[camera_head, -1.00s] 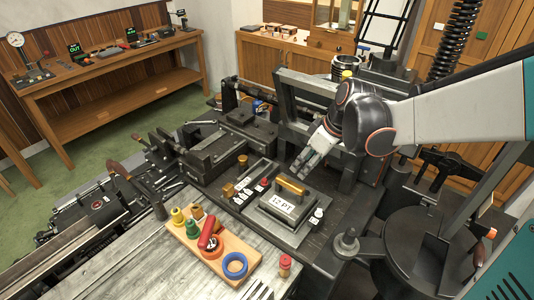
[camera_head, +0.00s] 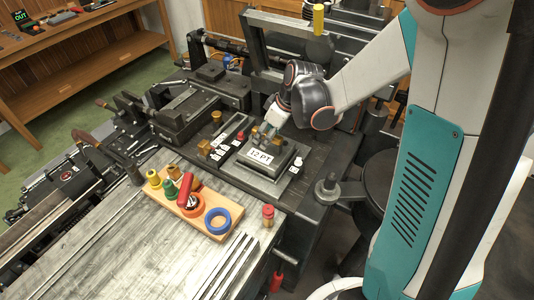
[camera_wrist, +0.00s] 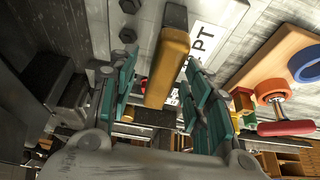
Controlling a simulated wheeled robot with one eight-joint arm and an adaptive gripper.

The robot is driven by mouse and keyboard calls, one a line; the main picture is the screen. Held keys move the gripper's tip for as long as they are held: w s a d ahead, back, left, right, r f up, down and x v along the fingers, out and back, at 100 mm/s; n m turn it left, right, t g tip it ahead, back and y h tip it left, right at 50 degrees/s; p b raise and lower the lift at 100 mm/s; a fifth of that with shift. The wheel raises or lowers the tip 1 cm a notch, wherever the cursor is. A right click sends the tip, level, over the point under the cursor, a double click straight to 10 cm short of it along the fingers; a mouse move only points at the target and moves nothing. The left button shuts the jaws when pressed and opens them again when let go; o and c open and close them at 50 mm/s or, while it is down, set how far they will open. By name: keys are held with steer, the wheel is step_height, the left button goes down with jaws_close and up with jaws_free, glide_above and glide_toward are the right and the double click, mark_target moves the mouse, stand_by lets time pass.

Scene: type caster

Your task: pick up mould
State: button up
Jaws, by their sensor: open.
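The mould (camera_head: 281,163) is a grey block with a white "12 PT" label, set on a dark plate of the machine. Its brass handle runs along the top and is partly hidden by my gripper in the head view. In the wrist view the brass handle (camera_wrist: 172,52) lies between the two teal-padded fingers. My gripper (camera_head: 268,131) is right over the mould with its fingers down at the handle. It also shows in the wrist view (camera_wrist: 160,80), open, with gaps between the handle and the pads on both sides.
A wooden tray (camera_head: 228,211) with coloured rings, knobs and a red-handled tool lies to the front left. Small brass and red knobs (camera_head: 240,135) sit left of the mould. A black machine frame rises behind.

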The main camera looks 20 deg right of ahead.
steer(key=shift+a+f, duration=0.1)
steer(key=shift+f, duration=0.15)
steer(key=shift+r, duration=0.1)
jaws_close()
